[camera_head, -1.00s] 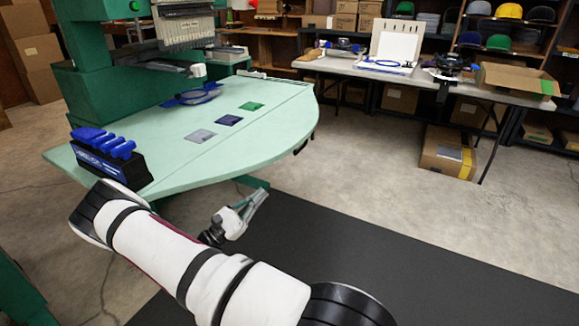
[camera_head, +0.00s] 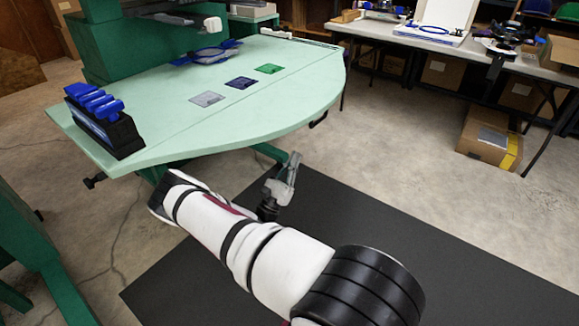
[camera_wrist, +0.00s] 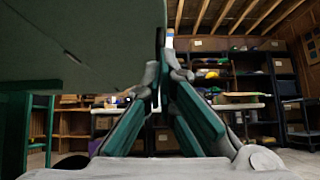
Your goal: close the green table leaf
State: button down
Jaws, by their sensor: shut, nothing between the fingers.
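The green table leaf (camera_head: 285,105) is the pale green, round-edged front part of the table, beyond a thin seam. It stands level with the rest of the top. My gripper (camera_head: 294,160) points up just in front of and slightly below the leaf's curved edge. Its fingers are together and hold nothing. In the wrist view the leaf's dark underside (camera_wrist: 90,40) fills the upper left. My fingertips (camera_wrist: 163,45) are close to its right edge there; I cannot tell whether they touch it. A small dark handle (camera_head: 319,119) hangs under the rim. A green bar (camera_head: 268,152) shows below.
A blue-and-black tool holder (camera_head: 103,120) stands at the table's left end. Grey, navy and green patches (camera_head: 241,83) lie near the seam. A dark mat (camera_head: 420,250) covers the floor in front. A cardboard box (camera_head: 490,138) stands under the grey table (camera_head: 470,50) at right.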

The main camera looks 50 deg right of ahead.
aim_at(310, 127)
jog(key=x, duration=0.5)
jog(key=shift+d+r+b, duration=0.1)
jog(key=shift+d+b, duration=0.05)
jog(key=shift+b, duration=0.15)
jog(key=shift+r, duration=1.95)
jog(key=shift+r, duration=0.1)
